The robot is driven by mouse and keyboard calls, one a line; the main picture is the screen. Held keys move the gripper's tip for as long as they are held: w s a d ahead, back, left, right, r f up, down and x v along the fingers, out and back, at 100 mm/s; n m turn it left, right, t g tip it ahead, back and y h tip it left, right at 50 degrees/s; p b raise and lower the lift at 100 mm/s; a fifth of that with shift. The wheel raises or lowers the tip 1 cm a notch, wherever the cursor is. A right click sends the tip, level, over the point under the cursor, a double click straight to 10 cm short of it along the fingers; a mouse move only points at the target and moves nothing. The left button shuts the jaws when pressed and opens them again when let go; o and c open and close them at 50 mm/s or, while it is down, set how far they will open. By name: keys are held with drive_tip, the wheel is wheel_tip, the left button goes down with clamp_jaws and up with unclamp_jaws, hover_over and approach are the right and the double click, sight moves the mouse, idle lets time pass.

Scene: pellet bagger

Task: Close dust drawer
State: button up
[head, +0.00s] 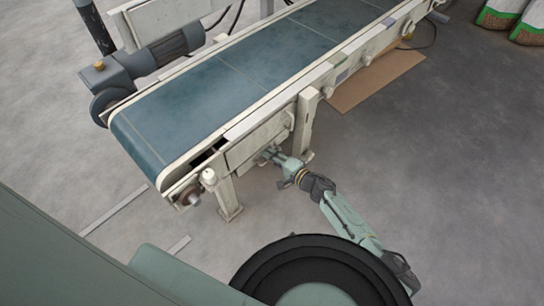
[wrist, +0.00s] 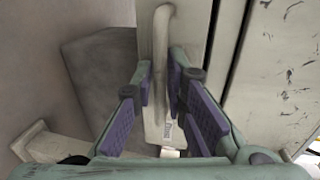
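The dust drawer seems to be the pale box (head: 258,142) under the near side of the conveyor. How far it stands out is hard to tell. Its upright pale bar handle (wrist: 160,45) shows in the wrist view, running down between my fingers. My gripper (head: 276,156) is at the drawer's lower right front in the head view. In the wrist view my gripper's purple-padded fingers (wrist: 160,85) lie on either side of the handle, very close to it. Whether the pads touch it is unclear.
The blue belt conveyor (head: 235,75) runs above the drawer. A pale support leg (head: 304,122) stands just right of the drawer, another (head: 227,194) at its left. A cardboard sheet (head: 375,80) lies on the floor behind.

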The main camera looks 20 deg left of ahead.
drive_tip(key=shift+s+a+r, duration=0.1)
drive_tip(key=v, duration=1.2)
idle(0.4)
